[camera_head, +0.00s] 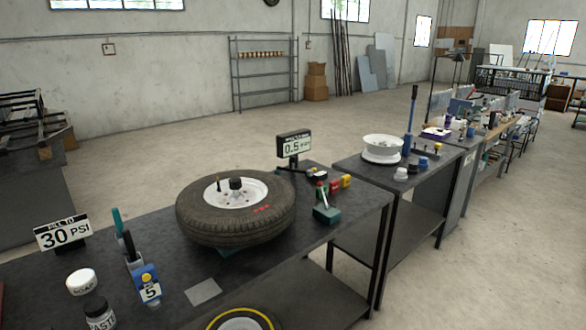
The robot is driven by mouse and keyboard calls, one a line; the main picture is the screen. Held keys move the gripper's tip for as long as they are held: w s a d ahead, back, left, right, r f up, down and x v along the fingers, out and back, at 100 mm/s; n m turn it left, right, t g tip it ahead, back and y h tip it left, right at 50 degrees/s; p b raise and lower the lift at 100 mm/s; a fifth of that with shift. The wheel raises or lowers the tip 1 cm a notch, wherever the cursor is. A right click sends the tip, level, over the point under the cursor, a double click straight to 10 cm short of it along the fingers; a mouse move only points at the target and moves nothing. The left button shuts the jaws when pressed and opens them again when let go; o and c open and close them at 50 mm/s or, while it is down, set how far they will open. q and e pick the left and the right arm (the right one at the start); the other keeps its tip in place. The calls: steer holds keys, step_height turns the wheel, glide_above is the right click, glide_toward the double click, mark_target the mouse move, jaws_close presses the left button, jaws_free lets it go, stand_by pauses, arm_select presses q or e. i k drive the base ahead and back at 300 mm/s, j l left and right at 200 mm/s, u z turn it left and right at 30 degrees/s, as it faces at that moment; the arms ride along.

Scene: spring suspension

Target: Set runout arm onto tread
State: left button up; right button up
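A tire (205,228) on a white rim (222,192) lies flat on the dark workbench, raised on a support mostly hidden under it. Its tread faces outward around the side. A small black clamp or knob sits at the hub, and red marks show on the sidewall. Behind the tire, a sign reading 0.5 (294,146) stands on a post. A dark arm-like part, likely the runout arm (292,170), lies near the post's foot, apart from the tread as far as I can tell. Neither of my grippers is in view.
A green tool (326,212) and red and yellow blocks stand right of the tire. At the left are a 30 PSI sign (63,233), soap and paste jars, and a blue item marked 5 (147,288). A second bench holds a white rim (383,147).

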mark_target(292, 159)
steer(key=i+l+u, duration=0.1)
steer(key=l, duration=0.25)
steer(key=i+l, duration=0.3)
steer(key=i+l+u, duration=0.15)
steer(key=l, duration=0.2)
steer(key=i+l, duration=0.25)
steer(key=i+l+u, duration=0.15)
steer(key=l, duration=0.35)
steer(key=i+l, duration=0.15)
steer(key=l, duration=0.2)
steer(key=u, duration=0.05)
